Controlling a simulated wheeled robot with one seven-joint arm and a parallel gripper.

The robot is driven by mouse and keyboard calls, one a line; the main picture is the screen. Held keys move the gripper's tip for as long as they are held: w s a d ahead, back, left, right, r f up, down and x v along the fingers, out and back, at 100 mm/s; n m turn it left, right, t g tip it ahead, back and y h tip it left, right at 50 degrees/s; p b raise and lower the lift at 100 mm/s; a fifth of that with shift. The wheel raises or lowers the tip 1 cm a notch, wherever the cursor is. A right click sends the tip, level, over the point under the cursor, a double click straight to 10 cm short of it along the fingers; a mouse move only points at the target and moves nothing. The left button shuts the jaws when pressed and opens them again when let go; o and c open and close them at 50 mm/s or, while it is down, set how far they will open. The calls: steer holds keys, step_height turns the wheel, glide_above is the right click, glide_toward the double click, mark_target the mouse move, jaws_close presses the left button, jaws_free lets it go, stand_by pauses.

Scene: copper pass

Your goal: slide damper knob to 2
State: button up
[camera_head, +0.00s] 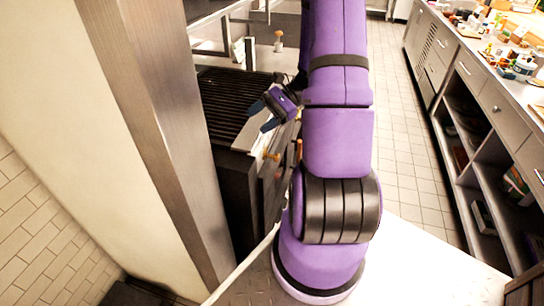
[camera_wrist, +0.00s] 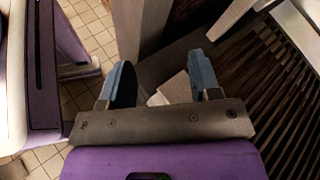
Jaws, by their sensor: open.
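My gripper (camera_head: 264,116) hangs over the near right corner of the dark slatted grill (camera_head: 222,92). In the wrist view my gripper (camera_wrist: 161,84) has its two blue-grey fingers spread apart, with nothing held between them. A small pale block-like shape (camera_wrist: 172,90) shows beyond and between the fingers; I cannot tell what it is. Small brass-coloured knobs show in the head view: one low on the grill's front (camera_head: 271,156), and one standing farther back (camera_head: 279,40). I cannot tell which is the damper knob, and no number 2 is readable. My arm hides part of the grill front.
A steel-edged pillar (camera_head: 160,100) stands close on the left. A long counter (camera_head: 490,75) with drawers, open shelves and several bottles runs along the right. The tiled aisle (camera_head: 400,130) between is clear. Grill slats (camera_wrist: 275,90) fill the right of the wrist view.

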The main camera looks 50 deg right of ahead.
steer(key=s+d+f+m+t, duration=0.3)
steer(key=d+f+m+t, duration=0.4)
steer(key=f, duration=0.3)
steer(key=m+t+h, duration=0.5)
steer(key=m+h, duration=0.1)
steer(key=m, duration=0.1)
glide_toward(272, 156)
steer(key=x, duration=1)
steer(key=shift+w+d+f, duration=0.15)
steer(key=shift+d, duration=0.05)
jaws_close()
steer(key=w+d, duration=0.1)
steer(key=d, duration=0.2)
steer(key=w+d, duration=0.1)
steer(key=d, duration=0.2)
steer(key=w+d, duration=0.1)
steer(key=d, duration=0.2)
steer(key=shift+w+d, duration=0.1)
steer(key=shift+w, duration=0.3)
jaws_free()
